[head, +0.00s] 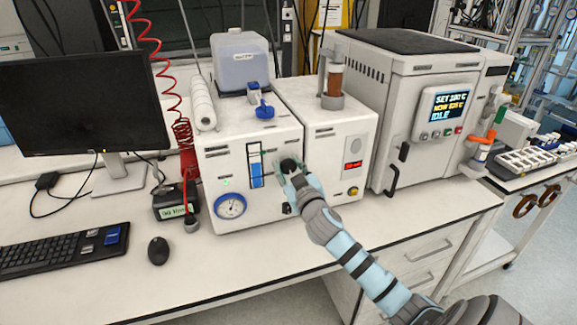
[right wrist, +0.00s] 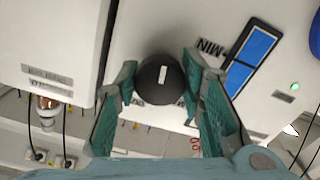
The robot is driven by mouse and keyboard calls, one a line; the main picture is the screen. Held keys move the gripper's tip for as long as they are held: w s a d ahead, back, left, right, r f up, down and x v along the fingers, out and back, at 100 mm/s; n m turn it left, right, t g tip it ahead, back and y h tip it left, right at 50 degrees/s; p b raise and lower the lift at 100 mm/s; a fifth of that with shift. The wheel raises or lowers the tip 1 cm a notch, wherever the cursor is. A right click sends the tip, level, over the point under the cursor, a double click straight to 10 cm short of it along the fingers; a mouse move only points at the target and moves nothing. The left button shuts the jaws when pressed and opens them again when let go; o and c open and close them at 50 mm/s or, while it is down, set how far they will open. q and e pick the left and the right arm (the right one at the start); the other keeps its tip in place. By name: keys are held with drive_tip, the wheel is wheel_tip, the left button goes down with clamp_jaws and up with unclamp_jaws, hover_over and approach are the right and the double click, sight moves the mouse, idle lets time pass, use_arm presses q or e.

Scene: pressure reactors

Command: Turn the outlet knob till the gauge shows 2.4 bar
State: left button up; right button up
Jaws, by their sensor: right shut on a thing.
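The black outlet knob (head: 289,165) sits on the front of the white reactor unit (head: 225,160), right of a blue level strip. In the right wrist view the round knob (right wrist: 152,92) shows a white mark, near upright in the picture. My right gripper (head: 291,176) reaches the knob from the front; its teal fingers (right wrist: 160,78) lie on either side and are shut on it. The blue-rimmed gauge (head: 230,206) is low on the panel's left; its face is too small to read. My left gripper is in neither view.
A monitor (head: 70,100), keyboard (head: 65,250) and mouse (head: 158,250) stand left. The bench front (head: 240,255) is clear.

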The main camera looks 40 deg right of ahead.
drive_tip(key=o, duration=1.1)
drive_tip(key=shift+o, duration=0.2)
drive_tip(key=v, duration=1.2)
drive_tip(key=shift+w, duration=0.1)
